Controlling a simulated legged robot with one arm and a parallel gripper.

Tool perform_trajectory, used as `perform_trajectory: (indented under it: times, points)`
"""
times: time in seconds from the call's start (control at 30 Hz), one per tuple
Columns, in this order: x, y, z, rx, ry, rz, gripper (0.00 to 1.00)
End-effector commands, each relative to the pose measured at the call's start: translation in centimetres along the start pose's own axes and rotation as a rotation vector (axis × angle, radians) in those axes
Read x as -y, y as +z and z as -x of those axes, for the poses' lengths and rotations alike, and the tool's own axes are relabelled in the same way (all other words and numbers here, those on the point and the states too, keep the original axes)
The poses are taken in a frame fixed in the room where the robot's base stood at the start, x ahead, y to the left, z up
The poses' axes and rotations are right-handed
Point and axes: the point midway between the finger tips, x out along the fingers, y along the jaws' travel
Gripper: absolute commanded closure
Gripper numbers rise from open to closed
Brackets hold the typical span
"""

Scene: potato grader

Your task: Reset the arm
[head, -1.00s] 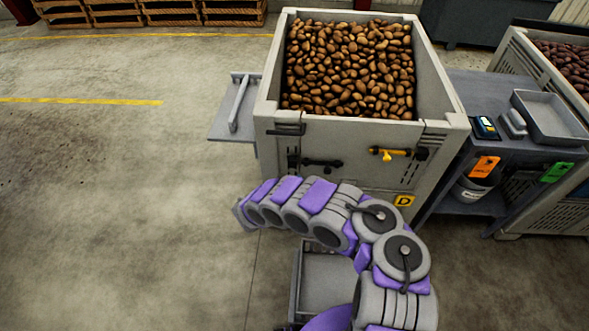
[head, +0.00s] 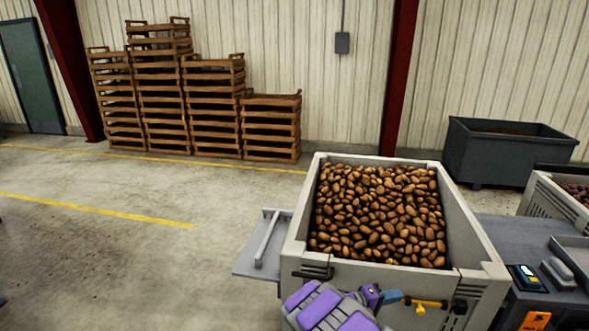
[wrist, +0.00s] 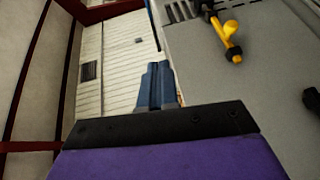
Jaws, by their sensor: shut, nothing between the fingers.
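My arm, with purple and grey links, reaches in from the bottom of the head view, in front of a grey crate (head: 296,247) full of potatoes. My gripper (head: 392,296) shows as a small blue tip at the crate's front wall, just left of a yellow handle (head: 428,304). I cannot tell from the head view whether it touches the wall. In the wrist view my gripper's blue fingers (wrist: 156,82) are together and hold nothing. The yellow handle (wrist: 232,42) is up and to the right of the fingers there, apart from them.
A side shelf with a rail (head: 262,250) juts from the crate's left. A grey bench (head: 515,240) with a small device (head: 526,277) and a tray is at right. Wooden crates (head: 190,105) and a dark bin (head: 508,158) stand behind. The floor at left is clear.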

Motion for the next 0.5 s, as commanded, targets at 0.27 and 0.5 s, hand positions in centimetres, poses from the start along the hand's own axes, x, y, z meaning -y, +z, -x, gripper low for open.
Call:
perform_trajectory:
  times: [0.27,0.5]
  points:
    - [-9.2,6.1,-2.6,0.219,0.003,-0.004,1.0]
    - [-14.9,12.2,-2.7,0.391,-0.065,-0.024,1.0]
